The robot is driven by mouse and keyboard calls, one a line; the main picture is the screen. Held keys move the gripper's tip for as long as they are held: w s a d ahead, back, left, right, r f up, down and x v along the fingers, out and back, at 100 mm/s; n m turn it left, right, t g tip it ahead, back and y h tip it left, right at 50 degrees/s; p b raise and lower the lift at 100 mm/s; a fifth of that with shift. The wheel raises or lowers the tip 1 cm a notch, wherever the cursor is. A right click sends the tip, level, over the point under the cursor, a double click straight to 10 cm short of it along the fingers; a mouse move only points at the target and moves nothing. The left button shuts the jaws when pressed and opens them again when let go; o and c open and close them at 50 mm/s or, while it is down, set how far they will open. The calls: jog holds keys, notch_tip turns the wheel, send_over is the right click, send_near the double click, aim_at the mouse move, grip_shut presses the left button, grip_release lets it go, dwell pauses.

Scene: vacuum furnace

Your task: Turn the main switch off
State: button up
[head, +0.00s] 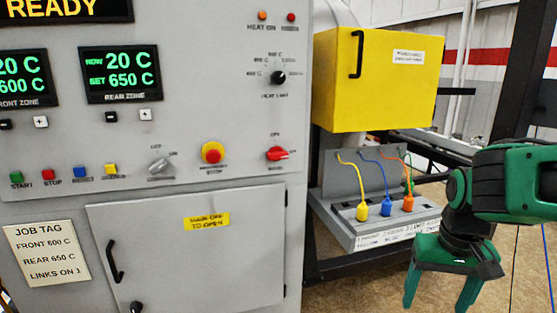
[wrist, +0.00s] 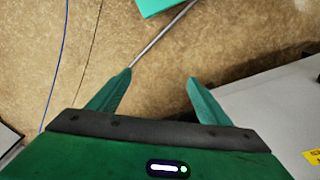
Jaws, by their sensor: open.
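The main switch (head: 277,154) is a red rotary knob at the lower right of the grey control panel, with small labels above and below it. Its handle lies roughly sideways, tilted slightly. The label text is too small to read surely. My gripper (head: 438,302) is at the lower right of the head view, pointing down, well right of the switch and apart from it. Its fingers are spread and empty. In the wrist view my gripper (wrist: 160,80) is open above the brown floor, and the switch is not in that view.
A yellow box (head: 375,80) with a black handle juts out right of the panel. Below it, a grey shelf (head: 345,225) holds yellow, blue and orange plugs with cables. The grey cabinet door (head: 240,265) has a black handle. A red-and-yellow stop button (head: 211,152) sits left of the switch.

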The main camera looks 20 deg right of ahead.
jog(key=w+d+t+h, duration=0.2)
jog(key=w+t+h, duration=0.15)
jog(key=w, duration=0.95)
jog(key=n+t+y, duration=0.4)
jog(key=n+t, duration=0.2)
jog(key=t, duration=0.8)
send_near(279, 156)
jog(key=w, duration=0.9)
jog(key=shift+w+d+r, duration=0.1)
jog(key=shift+w, duration=0.1)
